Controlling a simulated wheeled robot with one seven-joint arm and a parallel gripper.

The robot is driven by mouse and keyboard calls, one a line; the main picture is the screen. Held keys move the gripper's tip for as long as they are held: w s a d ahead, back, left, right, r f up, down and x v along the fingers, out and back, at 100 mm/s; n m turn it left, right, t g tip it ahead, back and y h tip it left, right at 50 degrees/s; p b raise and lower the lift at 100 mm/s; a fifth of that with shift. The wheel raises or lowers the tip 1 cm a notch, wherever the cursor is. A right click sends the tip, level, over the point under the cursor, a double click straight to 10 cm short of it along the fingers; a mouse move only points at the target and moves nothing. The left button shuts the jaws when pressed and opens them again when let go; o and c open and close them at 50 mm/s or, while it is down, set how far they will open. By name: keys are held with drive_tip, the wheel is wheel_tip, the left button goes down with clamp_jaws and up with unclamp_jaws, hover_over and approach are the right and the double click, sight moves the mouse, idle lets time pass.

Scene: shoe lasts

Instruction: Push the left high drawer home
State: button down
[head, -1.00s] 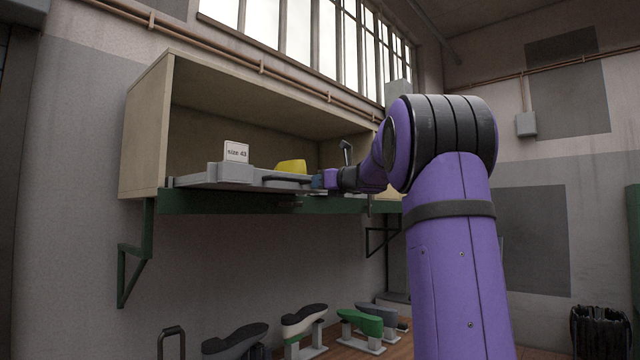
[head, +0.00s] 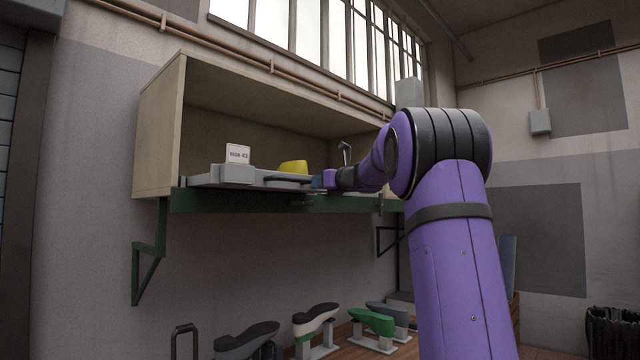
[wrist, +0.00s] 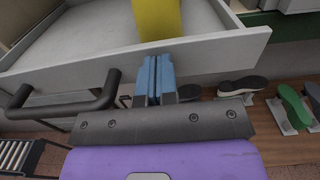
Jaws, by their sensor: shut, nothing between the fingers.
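The left high drawer (head: 203,182) is a light grey tray in the beige wall cabinet, standing partly out past the shelf edge. Its front carries a dark bar handle (wrist: 62,104) and a "size 43" card (head: 238,153). A yellow last (head: 293,167) lies inside it. My gripper (wrist: 155,62) has blue fingers, shut and empty. In the wrist view the fingertips are at the outer face of the drawer front, right of the handle; I cannot tell whether they touch. In the head view my gripper (head: 328,179) is at the drawer's right end.
The cabinet's left side wall (head: 158,130) and the green shelf beam (head: 240,203) frame the drawer. Several shoe lasts, one of them green (head: 372,321), stand on stands below. A dark bin (head: 610,328) is at the lower right.

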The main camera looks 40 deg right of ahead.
drive_tip(key=shift+w+a, duration=0.2)
drive_tip(key=shift+w, duration=1.95)
drive_tip(key=shift+w+a, duration=0.15)
drive_tip(key=shift+w, duration=2.1)
drive_tip(key=shift+w+a, duration=0.15)
drive_tip(key=shift+w, duration=1.6)
drive_tip(key=s+d, duration=0.1)
drive_tip(key=s, duration=1.3)
